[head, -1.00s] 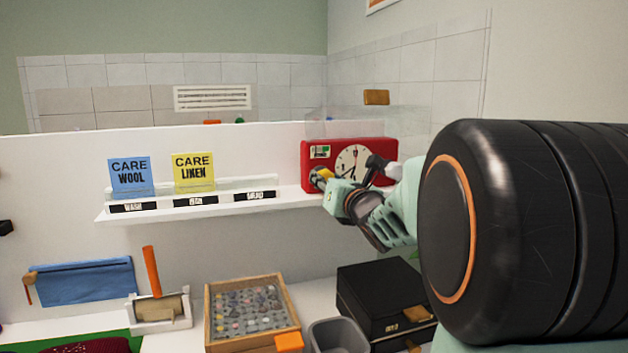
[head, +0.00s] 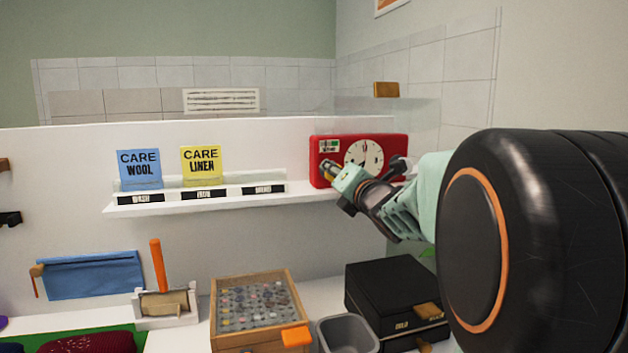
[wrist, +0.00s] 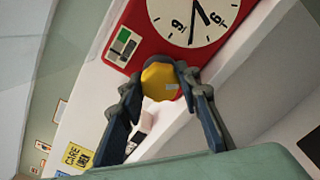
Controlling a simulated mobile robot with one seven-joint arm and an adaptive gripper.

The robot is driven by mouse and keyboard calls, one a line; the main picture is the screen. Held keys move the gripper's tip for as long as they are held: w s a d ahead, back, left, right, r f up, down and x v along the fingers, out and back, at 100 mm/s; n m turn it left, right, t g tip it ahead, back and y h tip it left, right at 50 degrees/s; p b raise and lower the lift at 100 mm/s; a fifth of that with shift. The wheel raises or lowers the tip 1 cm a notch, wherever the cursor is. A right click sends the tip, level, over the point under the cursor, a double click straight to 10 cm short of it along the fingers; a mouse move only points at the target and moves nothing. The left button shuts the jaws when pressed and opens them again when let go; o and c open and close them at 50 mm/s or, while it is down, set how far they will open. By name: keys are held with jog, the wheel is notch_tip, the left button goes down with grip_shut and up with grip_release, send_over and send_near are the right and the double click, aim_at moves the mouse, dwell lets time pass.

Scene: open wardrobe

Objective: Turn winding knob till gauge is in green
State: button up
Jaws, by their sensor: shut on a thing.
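A red clock (head: 398,150) with a round white dial stands at the right end of the wall shelf. Its small gauge (head: 329,147) is at the upper left of its face; in the wrist view the gauge (wrist: 122,45) shows a green patch beside pale and dark parts, and I cannot make out a pointer. The yellow winding knob (wrist: 160,80) is below the gauge. My gripper (head: 332,173) is at the clock's lower left, shut on the knob, with one finger on each side of it. In the head view the gripper mostly hides the knob.
The white shelf (head: 225,203) carries a blue care card (head: 139,169) and a yellow care card (head: 202,166) left of the clock. Below are a button box (head: 215,310), a grey bin (head: 347,335) and a black case (head: 395,300). A wall stands close right.

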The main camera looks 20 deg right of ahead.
jog(key=m, duration=0.4)
jog(key=shift+m, duration=0.3)
jog(key=m, duration=0.3)
jog(key=shift+m, duration=0.4)
jog(key=m+p, duration=0.1)
jog(key=m, duration=0.3)
jog(key=m+p, duration=0.1)
jog(key=m, duration=0.4)
jog(key=shift+r+p, duration=0.1)
jog(key=shift+p, duration=0.2)
jog(key=m+p, duration=0.1)
jog(key=m, duration=0.3)
jog(key=shift+m+p, duration=0.3)
jog(key=shift+p, duration=0.1)
jog(key=m+p, duration=0.1)
jog(key=m, duration=0.2)
jog(key=shift+m, duration=0.3)
jog(key=m+p, duration=0.2)
jog(key=m, duration=0.2)
jog(key=shift+m, duration=0.3)
jog(key=shift+a+m+p, duration=0.1)
jog(key=shift+m+p, duration=0.8)
jog(key=shift+m, duration=1)
